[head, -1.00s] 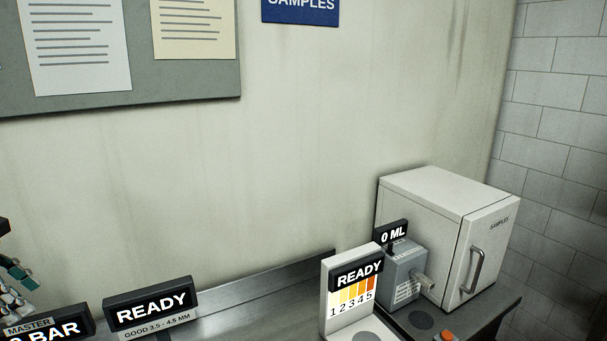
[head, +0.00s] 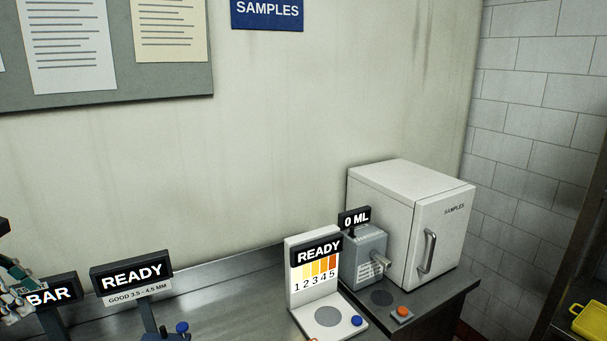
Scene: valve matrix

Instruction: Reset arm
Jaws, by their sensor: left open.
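My left gripper (head: 14,290) shows at the far left edge, partly cut off by the frame. It is open, with nothing visible in it, in front of a dark sign that reads "BAR" (head: 52,294). My right gripper is not in view.
The metal counter (head: 235,290) carries a "READY" gauge sign (head: 132,277), a colour-scale stand (head: 313,275), a grey dispenser (head: 362,256) reading "0 ML", an orange button (head: 402,312) and a white samples cabinet (head: 442,235). A yellow tray (head: 590,322) sits at the right edge.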

